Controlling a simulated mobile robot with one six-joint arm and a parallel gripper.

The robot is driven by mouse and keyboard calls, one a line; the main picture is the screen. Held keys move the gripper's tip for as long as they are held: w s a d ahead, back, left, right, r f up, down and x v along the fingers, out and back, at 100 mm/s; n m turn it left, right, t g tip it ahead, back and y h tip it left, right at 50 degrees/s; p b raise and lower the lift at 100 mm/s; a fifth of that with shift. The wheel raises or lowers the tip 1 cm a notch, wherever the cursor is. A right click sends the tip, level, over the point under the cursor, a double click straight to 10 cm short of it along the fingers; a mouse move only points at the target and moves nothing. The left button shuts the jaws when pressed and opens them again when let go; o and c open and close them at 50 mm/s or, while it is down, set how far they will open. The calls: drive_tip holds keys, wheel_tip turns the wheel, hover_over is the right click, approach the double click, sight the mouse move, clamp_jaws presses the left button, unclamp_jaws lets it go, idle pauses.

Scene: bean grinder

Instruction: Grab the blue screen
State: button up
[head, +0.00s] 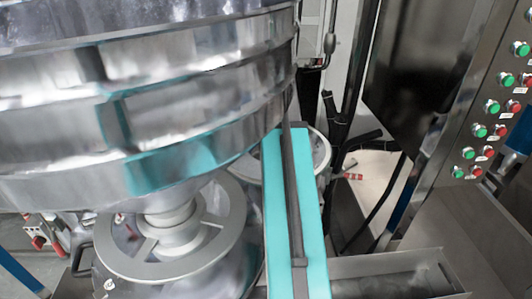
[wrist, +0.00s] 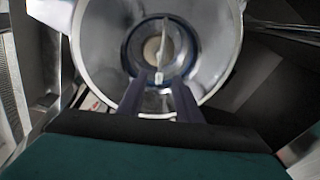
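I cannot make out a flat blue screen for certain. In the wrist view a dark blue ring (wrist: 133,50) with a pale round centre shows deep inside a round, shiny metal vessel (wrist: 219,45). I cannot tell whether this ring is the screen. My gripper (wrist: 160,80) points into the vessel's mouth with its two dark fingers apart. A thin pale upright piece with a white end (wrist: 158,76) shows between or beyond the fingertips; no contact is visible. In the head view the fingers cannot be made out.
A large banded metal drum (head: 190,100) fills the upper left of the head view, above a round flanged base (head: 170,268). A panel with green and red buttons (head: 497,105) stands right. Dark hoses (head: 345,125) hang behind. A metal trough (head: 395,268) lies lower right.

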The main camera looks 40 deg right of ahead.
drive_tip(key=shift+w, duration=0.35)
drive_tip(key=shift+w+d+f+p, duration=0.1)
drive_tip(key=shift+d+f+p, duration=0.15)
drive_tip(key=shift+f, duration=1.15)
drive_tip(key=shift+w+d+f+p, duration=0.2)
drive_tip(key=shift+f+p, duration=0.15)
drive_tip(key=shift+f, duration=1.05)
drive_tip(key=shift+w+d+f+p, duration=0.1)
drive_tip(key=shift+d+f+p, duration=0.15)
drive_tip(key=shift+f, duration=1.15)
drive_tip(key=shift+f, duration=0.1)
drive_tip(key=shift+f+p, duration=1)
drive_tip(key=shift+f, duration=0.45)
drive_tip(key=shift+w+d+f, duration=0.1)
drive_tip(key=shift+d+f, duration=0.05)
drive_tip(key=shift+f, duration=0.85)
drive_tip(key=shift+f, duration=0.25)
clamp_jaws()
